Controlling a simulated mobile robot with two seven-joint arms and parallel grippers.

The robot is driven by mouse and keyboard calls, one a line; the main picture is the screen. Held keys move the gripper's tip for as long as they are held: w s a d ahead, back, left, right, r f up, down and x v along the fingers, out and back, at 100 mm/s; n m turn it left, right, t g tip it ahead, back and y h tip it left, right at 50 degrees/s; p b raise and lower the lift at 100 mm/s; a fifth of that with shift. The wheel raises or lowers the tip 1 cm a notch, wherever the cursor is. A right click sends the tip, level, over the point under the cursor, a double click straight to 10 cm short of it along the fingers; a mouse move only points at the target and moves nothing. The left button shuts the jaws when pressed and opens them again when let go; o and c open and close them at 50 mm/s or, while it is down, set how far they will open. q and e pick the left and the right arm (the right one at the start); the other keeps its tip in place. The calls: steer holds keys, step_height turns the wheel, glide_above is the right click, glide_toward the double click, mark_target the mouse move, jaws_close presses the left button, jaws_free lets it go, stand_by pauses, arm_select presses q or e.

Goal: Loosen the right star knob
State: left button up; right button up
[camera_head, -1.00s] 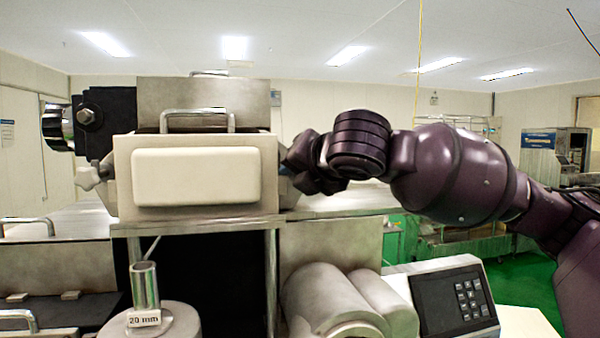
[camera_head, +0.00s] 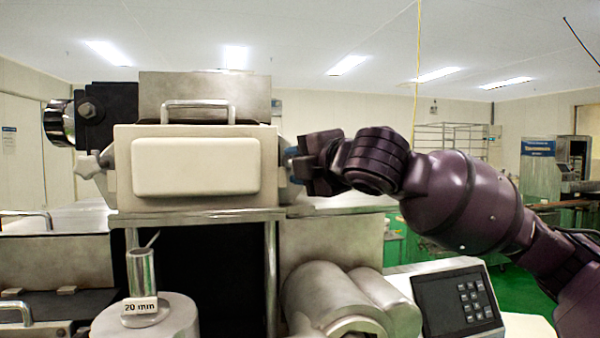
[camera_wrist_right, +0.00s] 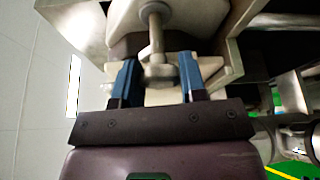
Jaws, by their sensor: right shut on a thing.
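The right star knob (camera_wrist_right: 160,74) is a pale metal knob on a shaft, seen in the right wrist view. My right gripper (camera_wrist_right: 157,78) has its blue fingers on either side of the knob and is shut on it. In the head view my right gripper (camera_head: 293,165) is at the right side of the machine's box-shaped hopper (camera_head: 125,190), and the right knob is hidden there. The matching left star knob (camera_head: 88,167) shows on the hopper's left side. My left gripper is not in view.
A metal handle (camera_head: 197,104) stands on top of the hopper.

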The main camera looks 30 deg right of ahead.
steer(key=m+t+b, duration=0.1)
steer(key=m, duration=0.1)
steer(key=m+t+b, duration=0.1)
steer(key=m, duration=0.2)
steer(key=shift+f, duration=0.2)
steer(key=shift+r+m+t+b, duration=0.1)
steer(key=shift+m+t+b, duration=0.25)
steer(key=shift+m, duration=0.75)
steer(key=shift+m+t+h, duration=0.25)
steer(key=shift+m+h, duration=0.05)
steer(key=shift+m, duration=0.1)
steer(key=o, duration=0.6)
steer(key=shift+o, duration=0.2)
